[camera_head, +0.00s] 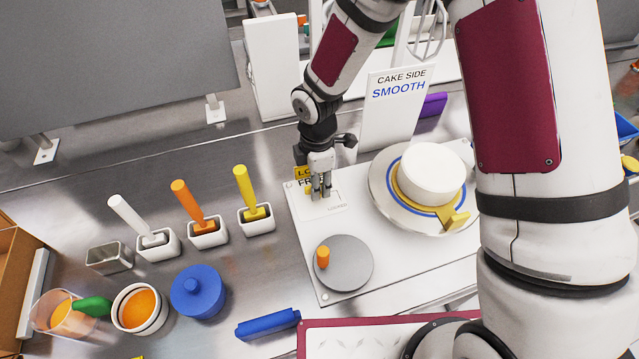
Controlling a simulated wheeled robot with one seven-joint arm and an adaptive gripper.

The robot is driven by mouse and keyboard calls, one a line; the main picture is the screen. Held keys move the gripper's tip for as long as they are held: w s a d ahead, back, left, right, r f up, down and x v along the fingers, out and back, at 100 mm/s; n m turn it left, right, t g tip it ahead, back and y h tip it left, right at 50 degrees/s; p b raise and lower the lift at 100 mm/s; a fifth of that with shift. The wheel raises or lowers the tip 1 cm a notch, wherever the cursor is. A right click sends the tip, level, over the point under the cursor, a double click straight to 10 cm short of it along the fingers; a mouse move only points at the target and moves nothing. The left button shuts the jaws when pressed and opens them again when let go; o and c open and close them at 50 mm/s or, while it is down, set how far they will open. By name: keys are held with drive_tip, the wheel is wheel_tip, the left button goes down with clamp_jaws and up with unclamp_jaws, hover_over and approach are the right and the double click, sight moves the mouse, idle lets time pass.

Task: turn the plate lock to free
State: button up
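The fingers look close together. The round plate (382,203) stands to the right of my gripper, bearing a white cake (431,173) on a blue-ringed, yellow-tabbed layer.
A grey disc (352,268) with an orange knob (323,258) lies on the board below my gripper. A "CAKE SIDE SMOOTH" sign (390,105) stands behind. Handled tools in white cups (208,237) stand left. A blue lidded pot (198,292) sits front left.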

clamp_jaws()
drive_tip(key=n, duration=0.2)
drive_tip(key=shift+n+b, duration=0.35)
drive_tip(key=shift+n, duration=0.95)
drive_tip(key=n, duration=0.4)
drive_tip(key=shift+n, duration=0.3)
